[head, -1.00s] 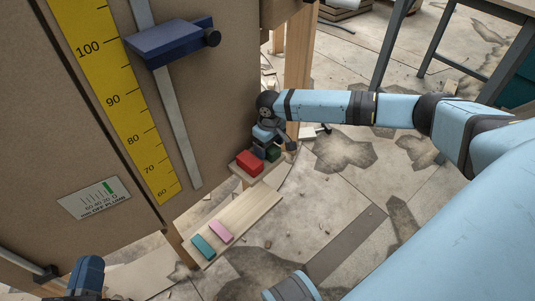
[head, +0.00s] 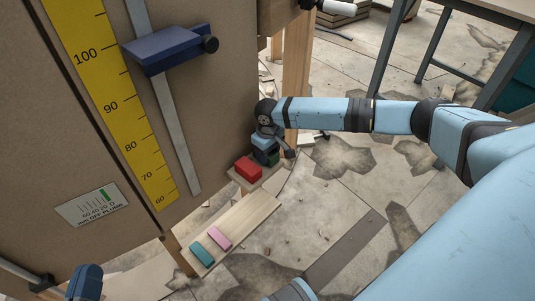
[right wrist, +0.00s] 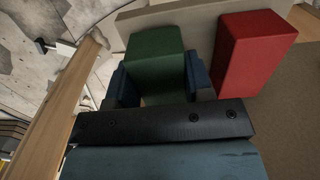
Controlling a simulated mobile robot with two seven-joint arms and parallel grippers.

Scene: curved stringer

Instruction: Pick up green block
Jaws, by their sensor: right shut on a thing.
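The green block (right wrist: 155,52) is between the two blue fingers of my right gripper (right wrist: 158,80) in the right wrist view, with a finger on each side of it. My right gripper (head: 265,152) is shut on the block. In the head view the green block (head: 274,159) is mostly hidden behind the gripper, low beside the brown panel. I cannot tell whether it still touches the small ledge. My left gripper (head: 84,284) shows only in part at the bottom left edge, and its fingers cannot be made out.
A red block (head: 248,168) lies on the ledge close to the green block, left of it in the head view. Teal (head: 202,254) and pink (head: 220,238) blocks lie on a lower board (head: 255,212). The brown panel (head: 205,110) stands close left; a wooden post (head: 296,80) is behind.

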